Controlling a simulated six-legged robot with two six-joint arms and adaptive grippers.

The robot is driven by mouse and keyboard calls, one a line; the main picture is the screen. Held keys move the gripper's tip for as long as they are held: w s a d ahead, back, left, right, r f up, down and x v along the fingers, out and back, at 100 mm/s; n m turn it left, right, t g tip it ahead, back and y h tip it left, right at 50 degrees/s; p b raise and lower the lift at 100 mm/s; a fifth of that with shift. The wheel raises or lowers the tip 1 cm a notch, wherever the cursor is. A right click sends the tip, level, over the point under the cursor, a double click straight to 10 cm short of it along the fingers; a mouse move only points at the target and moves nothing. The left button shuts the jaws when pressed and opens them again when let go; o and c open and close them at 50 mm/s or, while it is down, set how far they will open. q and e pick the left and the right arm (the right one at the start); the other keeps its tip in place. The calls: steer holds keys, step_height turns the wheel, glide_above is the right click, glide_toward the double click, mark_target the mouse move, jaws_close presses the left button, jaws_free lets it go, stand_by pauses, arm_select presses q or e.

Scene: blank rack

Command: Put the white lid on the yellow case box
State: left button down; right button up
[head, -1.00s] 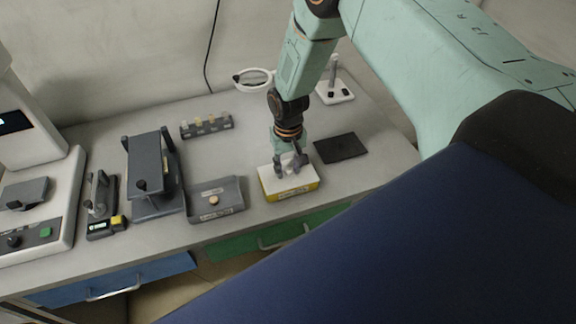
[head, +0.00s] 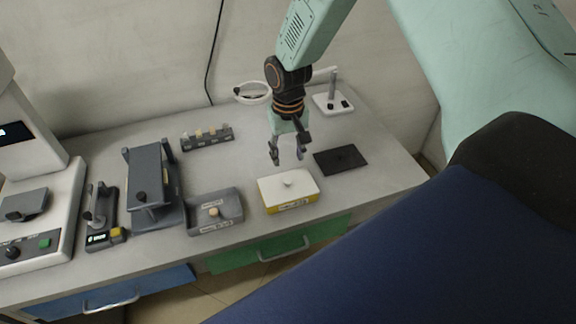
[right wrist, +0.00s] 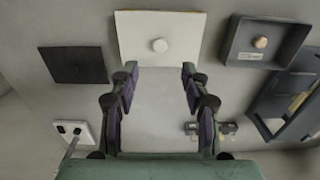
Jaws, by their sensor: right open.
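The yellow case box (head: 290,205) stands near the front edge of the table. The white lid (head: 272,187) with its round knob lies on top of the box and covers it. The lid also shows in the right wrist view (right wrist: 135,38), beyond my fingertips. My right gripper (head: 287,160) is open and empty, above and behind the box, apart from the lid. In the right wrist view its two fingers (right wrist: 158,78) are spread, with nothing between them. My left gripper is not in view.
A dark flat mat (head: 341,159) lies right of the gripper. A grey tray (head: 236,208) with a small round piece stands left of the box. A rack (head: 207,140), a grey stand (head: 152,180) and a white stand (head: 333,104) are around. Bare table lies behind the tray.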

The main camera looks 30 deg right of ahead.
steer(key=shift+r, duration=1.05)
steer(key=s+a+f+n, duration=0.1)
steer(key=s+a+f, duration=0.3)
steer(key=s+f, duration=0.5)
steer(key=s+a+f, duration=0.4)
steer(key=s+f, duration=0.2)
steer(key=s, duration=0.7)
steer(key=s+n, duration=0.1)
steer(key=s, duration=0.8)
step_height(320, 180, down, 15)
steer(key=b, duration=1.6)
steer(key=shift+s+f, duration=0.2)
steer(key=shift+s, duration=0.2)
